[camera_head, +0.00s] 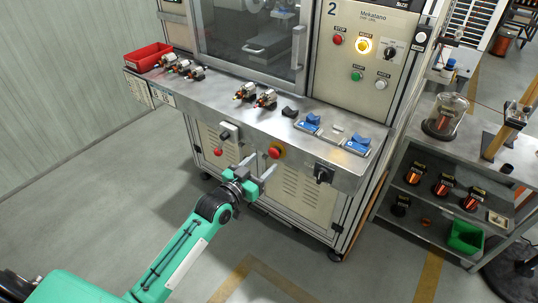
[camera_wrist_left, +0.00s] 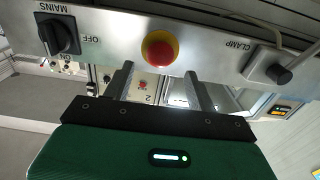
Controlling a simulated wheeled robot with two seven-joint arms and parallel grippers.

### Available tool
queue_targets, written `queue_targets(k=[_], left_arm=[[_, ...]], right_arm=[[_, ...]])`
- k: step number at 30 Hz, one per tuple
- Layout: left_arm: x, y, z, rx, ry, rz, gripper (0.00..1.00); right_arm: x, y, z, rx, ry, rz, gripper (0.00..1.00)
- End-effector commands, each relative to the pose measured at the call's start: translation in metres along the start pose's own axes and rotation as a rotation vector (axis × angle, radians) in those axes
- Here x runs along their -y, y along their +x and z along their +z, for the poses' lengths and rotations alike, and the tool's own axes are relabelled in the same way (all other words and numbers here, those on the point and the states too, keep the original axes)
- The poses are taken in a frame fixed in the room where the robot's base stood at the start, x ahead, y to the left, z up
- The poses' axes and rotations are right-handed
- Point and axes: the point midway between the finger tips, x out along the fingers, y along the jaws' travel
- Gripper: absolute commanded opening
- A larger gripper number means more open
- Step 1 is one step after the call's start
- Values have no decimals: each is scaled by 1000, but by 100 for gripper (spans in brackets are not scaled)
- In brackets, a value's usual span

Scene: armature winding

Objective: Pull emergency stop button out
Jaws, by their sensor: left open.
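The emergency stop button (camera_head: 275,152) is a red mushroom head on a yellow base, on the front panel below the machine's metal ledge. In the left wrist view the button (camera_wrist_left: 160,49) shows near the top middle, ahead of the fingertips. My left gripper (camera_head: 258,171) is open and empty, just below and left of the button in the head view. Its two fingers (camera_wrist_left: 158,80) point at the panel on either side of the button's line, and they look apart from it. My right gripper is not in view.
A black MAINS rotary switch (camera_head: 323,173) sits on the panel right of the button, and a CLAMP control (camera_head: 222,143) sits left of it. The ledge (camera_head: 215,87) above holds several motor parts and blue fixtures. Open floor lies in front.

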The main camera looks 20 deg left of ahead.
Motion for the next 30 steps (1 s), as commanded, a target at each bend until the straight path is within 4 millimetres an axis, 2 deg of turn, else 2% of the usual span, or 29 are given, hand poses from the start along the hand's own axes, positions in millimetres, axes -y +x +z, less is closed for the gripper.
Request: queue_targets(k=[3,9,20,21,27,30], left_arm=[[-1,19,-2,0,-2,1,57],[0,39,0,1,0,0,57],[-1,44,1,1,0,0,57],[0,44,1,1,0,0,56],[0,44,1,1,0,0,16],[0,44,1,1,0,0,0]], right_arm=[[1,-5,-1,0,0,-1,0],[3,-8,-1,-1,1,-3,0],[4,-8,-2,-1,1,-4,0],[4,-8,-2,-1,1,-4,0],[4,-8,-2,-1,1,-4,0],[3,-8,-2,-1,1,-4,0]])
